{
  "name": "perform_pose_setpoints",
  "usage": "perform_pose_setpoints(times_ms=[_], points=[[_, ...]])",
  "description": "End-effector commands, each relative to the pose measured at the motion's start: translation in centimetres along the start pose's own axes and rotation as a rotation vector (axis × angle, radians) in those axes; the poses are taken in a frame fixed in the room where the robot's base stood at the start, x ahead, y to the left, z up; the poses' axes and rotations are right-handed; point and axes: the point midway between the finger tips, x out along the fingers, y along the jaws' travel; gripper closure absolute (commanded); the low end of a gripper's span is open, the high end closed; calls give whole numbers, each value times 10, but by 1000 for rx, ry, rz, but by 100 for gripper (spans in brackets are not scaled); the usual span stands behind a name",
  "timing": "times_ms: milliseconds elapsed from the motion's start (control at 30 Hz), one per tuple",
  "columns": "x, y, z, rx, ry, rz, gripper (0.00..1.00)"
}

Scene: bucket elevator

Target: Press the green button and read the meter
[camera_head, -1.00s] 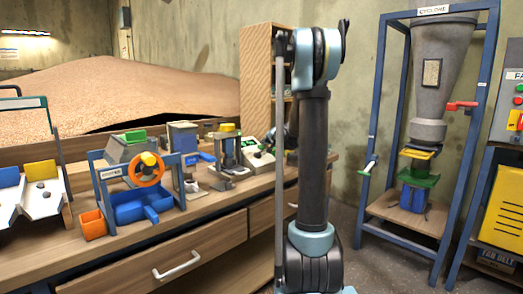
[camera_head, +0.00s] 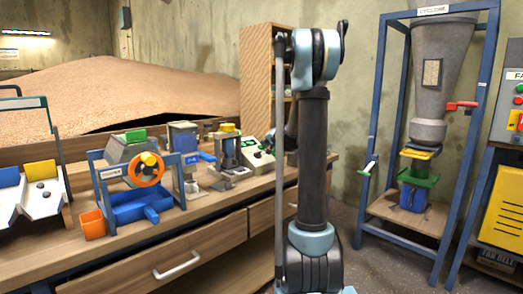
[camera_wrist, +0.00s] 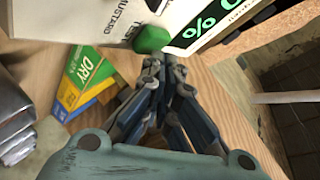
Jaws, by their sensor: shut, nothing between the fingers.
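The meter is a pale box (camera_wrist: 95,18) at the top of the wrist view, with lettering such as "MUSTARD" on it. Its dark display (camera_wrist: 205,27) shows a green "%" and part of another character, cut off by the frame edge. The green button (camera_wrist: 151,38) stands out on the near side of the box. My gripper (camera_wrist: 164,62) is shut and empty, its tips just below and right of the button. I cannot tell whether they touch it. In the head view the meter (camera_head: 258,156) sits at the bench's right end, partly behind my arm.
A green, yellow and blue card marked "DRY" (camera_wrist: 82,78) lies beside the meter on the wooden bench (camera_wrist: 215,98). A metal object (camera_wrist: 14,115) is at the wrist view's left edge. Other bench devices, including an orange-wheeled one (camera_head: 146,170), stand left of the meter.

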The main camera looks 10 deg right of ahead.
Motion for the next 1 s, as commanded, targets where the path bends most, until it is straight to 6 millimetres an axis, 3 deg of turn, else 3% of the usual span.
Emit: perform_pose_setpoints(times_ms=[1000], points=[[6,4,4,0,0,0,100]])
